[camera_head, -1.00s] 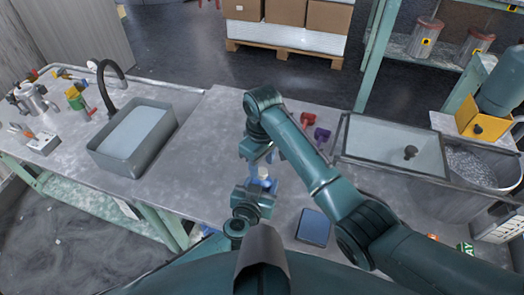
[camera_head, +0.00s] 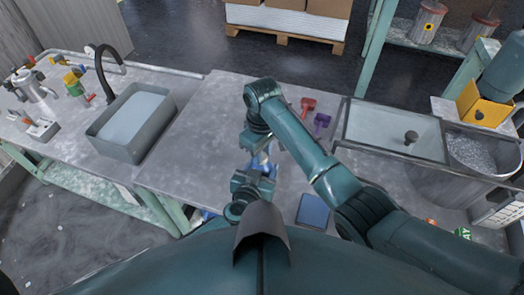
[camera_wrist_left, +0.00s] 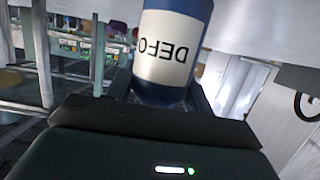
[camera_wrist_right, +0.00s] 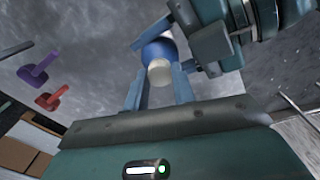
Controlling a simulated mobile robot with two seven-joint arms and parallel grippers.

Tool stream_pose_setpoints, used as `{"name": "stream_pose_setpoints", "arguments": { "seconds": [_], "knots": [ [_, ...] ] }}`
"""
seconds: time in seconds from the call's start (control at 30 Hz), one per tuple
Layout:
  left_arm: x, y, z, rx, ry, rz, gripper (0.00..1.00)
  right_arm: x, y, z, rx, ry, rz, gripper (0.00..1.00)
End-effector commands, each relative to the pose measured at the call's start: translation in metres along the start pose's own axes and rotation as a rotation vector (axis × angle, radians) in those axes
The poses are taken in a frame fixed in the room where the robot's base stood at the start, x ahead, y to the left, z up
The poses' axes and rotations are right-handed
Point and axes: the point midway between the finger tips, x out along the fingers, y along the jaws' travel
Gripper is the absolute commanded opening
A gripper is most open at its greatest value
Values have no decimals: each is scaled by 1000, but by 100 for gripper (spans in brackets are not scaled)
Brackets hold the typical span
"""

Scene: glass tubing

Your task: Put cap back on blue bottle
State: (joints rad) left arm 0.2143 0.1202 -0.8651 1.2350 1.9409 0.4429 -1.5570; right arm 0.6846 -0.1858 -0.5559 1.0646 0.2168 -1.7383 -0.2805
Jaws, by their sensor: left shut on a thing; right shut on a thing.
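The blue bottle (camera_wrist_left: 177,40) with a white label stands between my left gripper's fingers (camera_wrist_left: 163,85) in the left wrist view. In the head view the bottle (camera_head: 264,161) is mostly hidden between my left gripper (camera_head: 258,172) and my right gripper (camera_head: 257,150). In the right wrist view a white cap (camera_wrist_right: 159,73) is between my right gripper's fingertips (camera_wrist_right: 159,78). The blue bottle (camera_wrist_right: 158,46) is right behind the cap, in line with it. I cannot tell whether the cap is seated on the bottle. Both grippers are shut on their things.
A red piece (camera_head: 308,105) and a purple piece (camera_head: 321,121) lie on the table beyond my right arm. A dark blue pad (camera_head: 313,211) lies near the front edge. A grey basin (camera_head: 130,125) is left, a glass-topped tank (camera_head: 395,130) right. The table's left-middle is clear.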

Motion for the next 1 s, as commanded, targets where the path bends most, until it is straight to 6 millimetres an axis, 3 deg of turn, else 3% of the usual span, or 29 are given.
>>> {"name": "stream_pose_setpoints", "arguments": {
  "seconds": [0.27,0.3,0.57,0.87,1.0],
  "knots": [
    [0,0,0,0,0,0,0,0,0,0,0,1,0,0],
    [0,0,0,0,0,0,0,0,0,0,0,1,0,28],
    [0,0,0,0,0,0,0,0,0,0,0,1,0,50],
    [0,0,0,0,0,0,0,-3,0,0,0,2,0,51],
    [0,0,0,0,0,0,0,-19,1,-1,0,5,2,51]
  ]
}}
